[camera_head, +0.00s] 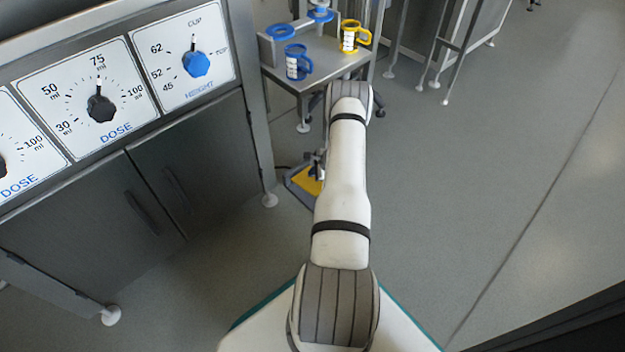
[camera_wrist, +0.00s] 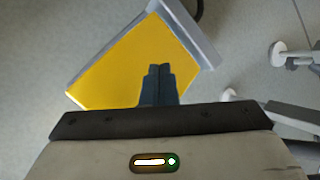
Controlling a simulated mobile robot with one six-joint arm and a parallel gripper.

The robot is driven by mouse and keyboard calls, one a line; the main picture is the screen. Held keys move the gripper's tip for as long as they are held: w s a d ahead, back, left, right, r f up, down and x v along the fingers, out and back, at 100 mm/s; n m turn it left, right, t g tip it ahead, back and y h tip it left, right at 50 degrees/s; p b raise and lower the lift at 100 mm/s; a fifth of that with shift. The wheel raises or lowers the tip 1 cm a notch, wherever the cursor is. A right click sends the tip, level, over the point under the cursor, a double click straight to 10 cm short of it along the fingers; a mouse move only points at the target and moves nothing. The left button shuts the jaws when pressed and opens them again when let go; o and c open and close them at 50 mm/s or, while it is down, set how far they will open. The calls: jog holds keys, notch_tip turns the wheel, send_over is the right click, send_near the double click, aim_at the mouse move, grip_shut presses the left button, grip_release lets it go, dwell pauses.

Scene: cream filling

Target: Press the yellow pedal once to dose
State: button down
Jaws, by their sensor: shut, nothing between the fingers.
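The yellow pedal (camera_head: 308,181) sits on the floor in a grey frame, below the small metal table, partly hidden behind my arm in the head view. In the wrist view the yellow pedal (camera_wrist: 120,65) fills the upper left and middle, with its grey frame along the right and left edges. My gripper (camera_wrist: 158,72) is shut and empty, its dark fingertips over the yellow plate. I cannot tell whether the fingertips touch the plate. In the head view the tip of my gripper shows only slightly beside my arm, near the pedal.
A metal table (camera_head: 320,62) holds a blue-handled cup (camera_head: 297,64) and a yellow-handled cup (camera_head: 352,38). A grey cabinet with dial panels (camera_head: 100,108) stands on the left. Table feet (camera_wrist: 278,52) show right of the pedal. The floor on the right is clear.

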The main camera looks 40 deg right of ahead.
aim_at(311, 178)
jog(key=shift+s+f+b, duration=0.15)
jog(key=shift+f+b, duration=0.25)
jog(key=shift+s+f+b, duration=0.2)
jog(key=shift+f+b, duration=0.6)
jog(key=shift+f, duration=0.05)
dwell(0.8)
jog(key=shift+s+f, duration=0.3)
jog(key=shift+f, duration=0.4)
dwell(0.7)
jog(key=shift+r, duration=0.1)
jog(key=shift+w+r+p, duration=0.3)
jog(key=shift+r+p, duration=0.1)
jog(key=shift+r, duration=0.5)
jog(key=shift+w+r+p, duration=0.3)
jog(key=shift+r+p, duration=0.05)
jog(key=shift+r, duration=0.55)
jog(key=shift+r, duration=0.1)
jog(key=shift+w+a+r+p, duration=0.15)
jog(key=shift+r+p, duration=0.25)
jog(key=shift+r, duration=0.4)
jog(key=shift+w+d+r+p, duration=0.1)
jog(key=shift+w+r+p, duration=0.2)
jog(key=shift+r, duration=0.5)
jog(key=shift+w+a+r+p, duration=0.15)
jog(key=shift+r+p, duration=0.3)
jog(key=shift+r, duration=0.35)
jog(key=shift+d, duration=0.1)
jog(key=shift+s, duration=0.1)
